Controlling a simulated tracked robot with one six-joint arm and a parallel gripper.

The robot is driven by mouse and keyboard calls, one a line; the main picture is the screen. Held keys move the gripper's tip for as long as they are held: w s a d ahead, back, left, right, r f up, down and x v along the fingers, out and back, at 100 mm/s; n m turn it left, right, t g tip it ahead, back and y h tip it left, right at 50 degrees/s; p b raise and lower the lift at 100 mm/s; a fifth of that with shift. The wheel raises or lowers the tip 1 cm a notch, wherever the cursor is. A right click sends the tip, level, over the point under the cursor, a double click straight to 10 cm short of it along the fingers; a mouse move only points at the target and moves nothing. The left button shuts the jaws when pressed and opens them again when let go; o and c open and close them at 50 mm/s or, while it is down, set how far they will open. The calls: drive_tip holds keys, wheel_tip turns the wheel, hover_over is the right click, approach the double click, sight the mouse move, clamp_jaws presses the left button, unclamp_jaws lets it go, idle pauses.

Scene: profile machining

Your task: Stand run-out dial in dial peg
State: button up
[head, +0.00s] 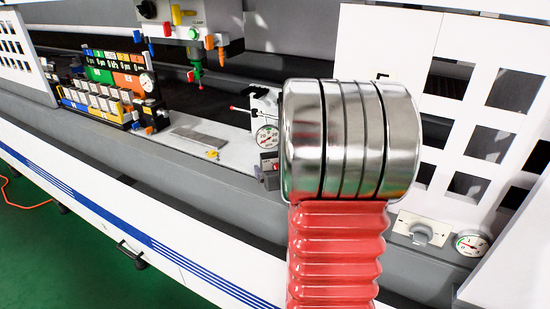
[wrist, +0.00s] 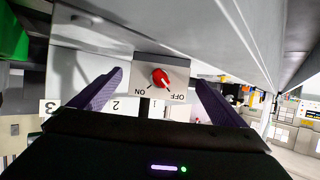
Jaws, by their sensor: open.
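In the head view a round white dial (head: 266,137) with a red-tipped stem beside it stands on the grey bed, left of the silver arm part. A second round dial (head: 147,82) sits at the right end of the coloured rack (head: 100,85). I cannot tell which is the run-out dial, and I cannot make out the dial peg. In the wrist view my gripper (wrist: 160,77) is open, with its two purple fingers apart and nothing held between them. A red ON/OFF knob (wrist: 161,79) shows beyond the fingers. My gripper is hidden in the head view.
A head unit with a green-tipped tool (head: 196,65) hangs above the bed. A flat grey plate (head: 199,138) lies mid-bed. White panels with square openings (head: 487,85) stand at right, above a gauge (head: 471,243). Numbered labels (wrist: 117,105) show in the wrist view.

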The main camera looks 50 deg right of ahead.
sight(276, 137)
drive_tip(key=shift+w+f, duration=0.1)
drive_tip(key=shift+x, duration=2.5)
drive_tip(key=shift+c, duration=0.4)
drive_tip(key=c, duration=2)
drive_tip(key=shift+w+d+r, duration=0.1)
drive_tip(key=shift+r, duration=0.25)
drive_tip(key=shift+c, duration=0.4)
drive_tip(key=shift+r, duration=0.1)
drive_tip(key=shift+r, duration=4.95)
